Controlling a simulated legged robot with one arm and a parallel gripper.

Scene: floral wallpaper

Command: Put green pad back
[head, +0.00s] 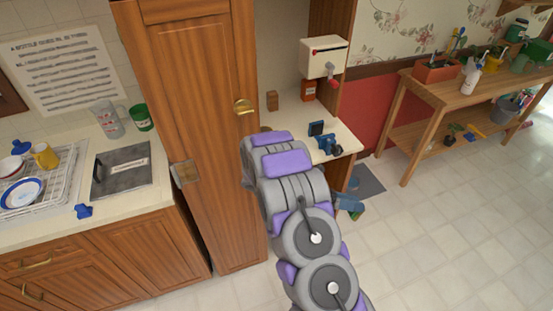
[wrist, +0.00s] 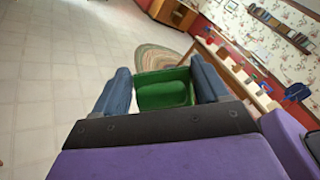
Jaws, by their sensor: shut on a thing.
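A green pad (wrist: 165,92) sits between the two blue fingers of my gripper (wrist: 163,88) in the wrist view. It looks like a shallow green piece with a raised rim, and my gripper is shut on it. In the head view my gripper (head: 348,203) shows only in part, low beside the wooden desk and above the floor. My arm hides the rest of it, and only a trace of green shows at its tip.
A desk (head: 345,137) with a blue tool (head: 328,145) stands right of a tall wooden cabinet (head: 190,120). A plant bench (head: 425,92) stands at the right. A dark mat (head: 369,181) lies on the floor. The tiled floor (head: 450,235) at lower right is clear.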

